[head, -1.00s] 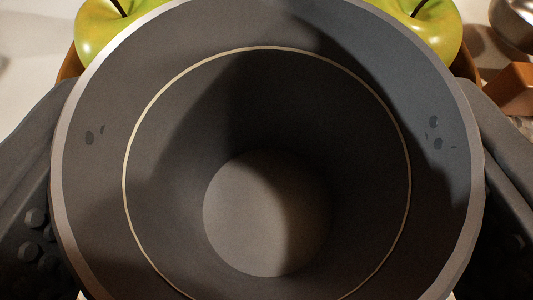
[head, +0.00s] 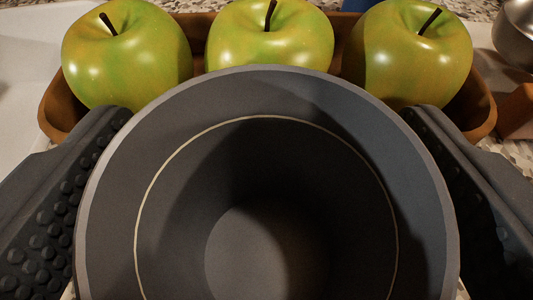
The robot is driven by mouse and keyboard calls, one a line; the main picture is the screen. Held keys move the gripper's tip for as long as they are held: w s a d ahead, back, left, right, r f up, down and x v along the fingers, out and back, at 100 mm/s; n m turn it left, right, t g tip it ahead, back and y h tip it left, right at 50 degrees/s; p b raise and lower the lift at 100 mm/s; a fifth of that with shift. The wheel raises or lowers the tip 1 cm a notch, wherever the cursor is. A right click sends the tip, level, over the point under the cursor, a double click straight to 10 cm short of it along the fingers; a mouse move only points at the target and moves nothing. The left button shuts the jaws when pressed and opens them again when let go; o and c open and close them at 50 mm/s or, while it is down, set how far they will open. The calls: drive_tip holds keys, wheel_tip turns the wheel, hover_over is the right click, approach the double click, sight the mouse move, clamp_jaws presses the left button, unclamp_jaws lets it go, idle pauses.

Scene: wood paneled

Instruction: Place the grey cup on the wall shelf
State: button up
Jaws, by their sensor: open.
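The grey cup (head: 266,92) fills the lower middle of the head view, seen from above. It looks upright and empty, with a thin pale line around its inside. My gripper (head: 265,118) is open, with one dark, studded finger on each side of the cup. The fingers are very close to the cup's outer wall; I cannot tell whether they touch it. The cup's base and what it stands on are hidden. The wall shelf is not in view.
Three green apples, at left (head: 126,52), middle (head: 270,38) and right (head: 405,52), sit in a brown tray (head: 55,112) just beyond the cup. A metal bowl (head: 518,35) and a brown block (head: 517,112) are at the right. Speckled counter shows around them.

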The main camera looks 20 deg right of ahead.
drive_tip(key=p+v, duration=0.1)
drive_tip(key=v, duration=1.1)
drive_tip(key=s+a+r+n+y, duration=0.1)
drive_tip(key=a+r, duration=0.4)
drive_tip(key=r, duration=0.5)
drive_tip(key=s+a+r+t+y, duration=0.1)
drive_tip(key=s+a+r, duration=0.2)
drive_tip(key=r, duration=0.8)
drive_tip(key=s+a+r+n+y, duration=0.1)
drive_tip(key=s+a+r, duration=0.2)
drive_tip(key=a+r, duration=0.3)
wheel_tip(320, 180, up, 6)
drive_tip(key=shift+a+f+n+t, duration=0.25)
drive_tip(key=shift+a+n+t, duration=0.05)
drive_tip(key=shift+t, duration=0.1)
drive_tip(key=shift+o, duration=0.5)
drive_tip(key=s+a+r, duration=0.3)
drive_tip(key=s+r, duration=0.5)
drive_tip(key=shift+a+n+y, duration=0.3)
drive_tip(key=shift+y, duration=0.1)
drive_tip(key=shift+w, duration=0.1)
drive_tip(key=shift+f, duration=0.15)
